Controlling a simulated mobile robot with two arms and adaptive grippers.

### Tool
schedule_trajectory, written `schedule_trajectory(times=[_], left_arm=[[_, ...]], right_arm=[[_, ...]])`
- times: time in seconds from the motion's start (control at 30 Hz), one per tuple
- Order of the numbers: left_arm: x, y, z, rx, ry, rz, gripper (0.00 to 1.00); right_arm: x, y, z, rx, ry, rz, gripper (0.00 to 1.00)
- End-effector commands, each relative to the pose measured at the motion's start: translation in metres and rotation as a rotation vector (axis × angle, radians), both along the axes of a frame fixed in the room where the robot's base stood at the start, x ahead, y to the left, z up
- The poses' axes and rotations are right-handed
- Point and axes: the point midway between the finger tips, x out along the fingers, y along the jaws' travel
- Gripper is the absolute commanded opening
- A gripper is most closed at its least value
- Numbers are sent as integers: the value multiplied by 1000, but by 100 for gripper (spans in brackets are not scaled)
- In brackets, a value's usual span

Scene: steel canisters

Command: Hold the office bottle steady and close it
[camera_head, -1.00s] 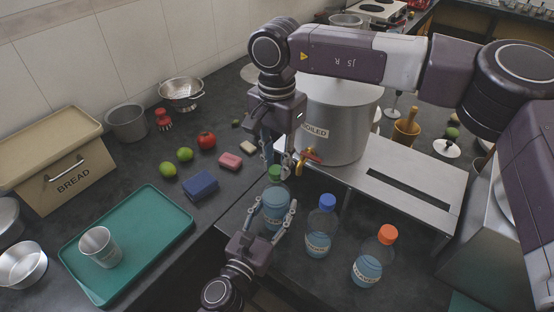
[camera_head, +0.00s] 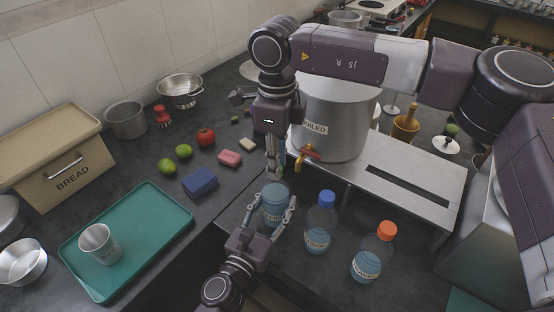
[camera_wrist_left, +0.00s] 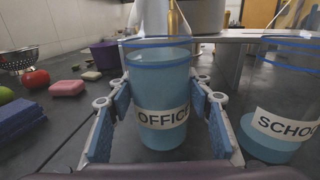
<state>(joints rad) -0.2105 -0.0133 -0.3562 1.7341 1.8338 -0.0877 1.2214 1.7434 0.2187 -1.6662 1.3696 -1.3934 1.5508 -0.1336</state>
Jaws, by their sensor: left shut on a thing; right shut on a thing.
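The office bottle (camera_head: 274,206) is clear with blue contents and stands upright at the counter edge. Its label reads "OFFIC…" in the left wrist view (camera_wrist_left: 158,100). My left gripper (camera_head: 271,208) is shut around the bottle body, one finger on each side; its fingers (camera_wrist_left: 161,105) also flank it in the left wrist view. My right gripper (camera_head: 273,174) comes down from above and is shut at the bottle's top. The green cap, seen earlier there, is now mostly hidden by its fingers. Whether the cap is seated on the neck I cannot tell.
A blue-capped bottle (camera_head: 318,226) and an orange-capped bottle (camera_head: 372,256) stand to the right. A large steel pot (camera_head: 340,120) with a tap (camera_head: 306,156) stands close behind. A blue sponge (camera_head: 200,182) and a green tray (camera_head: 150,220) lie to the left.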

Motion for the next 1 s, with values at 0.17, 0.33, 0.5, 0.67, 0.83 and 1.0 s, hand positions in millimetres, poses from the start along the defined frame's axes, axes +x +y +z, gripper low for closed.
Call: schedule_trajectory(times=[0.17,0.33,0.5,0.67,0.83,1.0], left_arm=[[0,0,0,0,1,0,0],[0,0,0,0,1,0,0],[0,0,0,0,1,0,0],[0,0,0,1,0,0,0],[0,0,0,1,0,0,0],[0,0,0,1,0,-1,0]], right_arm=[[-1,1,1,1,-1,-301,16],[-1,2,0,2,-2,-592,16],[-2,3,0,2,-3,-883,16],[-2,4,0,2,-2,-1158,16],[-2,5,0,2,-2,-1451,16],[-2,7,0,2,-1,-1745,16]])
